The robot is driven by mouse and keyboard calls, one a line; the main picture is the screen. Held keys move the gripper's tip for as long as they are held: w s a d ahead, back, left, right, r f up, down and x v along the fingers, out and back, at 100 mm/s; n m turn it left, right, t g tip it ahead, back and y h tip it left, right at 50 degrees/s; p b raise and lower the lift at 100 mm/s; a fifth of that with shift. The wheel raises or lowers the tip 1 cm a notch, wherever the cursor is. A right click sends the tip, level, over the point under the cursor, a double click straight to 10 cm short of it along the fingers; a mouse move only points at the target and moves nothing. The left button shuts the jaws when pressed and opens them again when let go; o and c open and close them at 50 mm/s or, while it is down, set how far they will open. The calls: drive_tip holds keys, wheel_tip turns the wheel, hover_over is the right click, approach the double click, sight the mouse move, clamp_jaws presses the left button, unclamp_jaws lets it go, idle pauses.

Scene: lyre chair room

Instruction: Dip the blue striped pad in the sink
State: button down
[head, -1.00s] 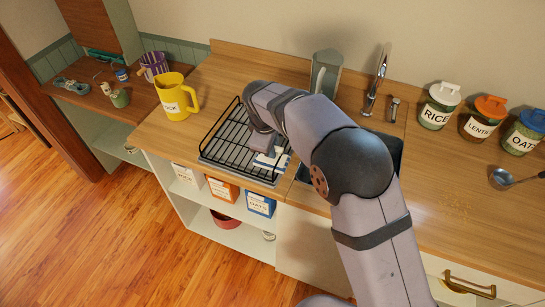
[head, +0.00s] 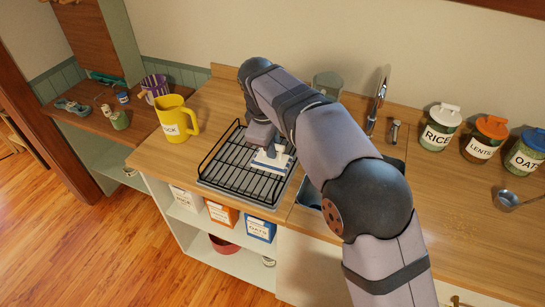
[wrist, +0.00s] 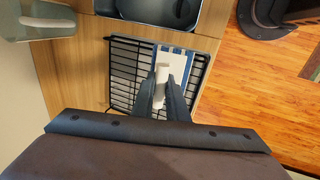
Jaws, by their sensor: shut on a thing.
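The blue striped pad (head: 272,161) is a white block with blue stripes and a white handle. It is over the black wire dish rack (head: 221,178); I cannot tell whether it touches the wires. My gripper (wrist: 165,92) is shut on the pad's white handle in the wrist view, where the pad (wrist: 172,56) extends beyond the fingers. In the head view the fingers are small and partly hidden by my wrist. The sink (head: 308,196) lies right of the rack, largely covered by my arm. Its basin (wrist: 158,10) also shows at the top of the wrist view.
A yellow mug (head: 176,119) stands left of the rack. A grey-green pitcher (head: 327,84) stands behind my arm, near the faucet (head: 377,101). Labelled jars (head: 440,127) and a ladle (head: 507,199) are on the right counter.

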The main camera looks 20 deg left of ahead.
drive_tip(key=shift+r, duration=0.35)
drive_tip(key=shift+w+d+r, duration=0.1)
drive_tip(key=shift+w+d, duration=0.05)
drive_tip(key=w+d+r+m+h+p, duration=0.1)
drive_tip(key=w+d+m+p, duration=0.2)
drive_tip(key=d, duration=0.5)
drive_tip(key=w+d+r+m+p, duration=0.1)
drive_tip(key=w+d+p, duration=0.1)
drive_tip(key=w+d, duration=0.5)
drive_tip(key=d+f+m+p, duration=0.25)
drive_tip(key=d+f, duration=0.25)
drive_tip(key=d, duration=0.6)
drive_tip(key=w+a+f+n, duration=0.1)
drive_tip(key=n, duration=0.2)
drive_tip(key=w+a+f+n+y, duration=0.1)
drive_tip(key=n, duration=0.3)
drive_tip(key=w+a+f+n+y, duration=0.1)
drive_tip(key=n, duration=0.2)
drive_tip(key=shift+a, duration=0.3)
drive_tip(key=shift+f+n, duration=0.1)
drive_tip(key=shift+n, duration=0.25)
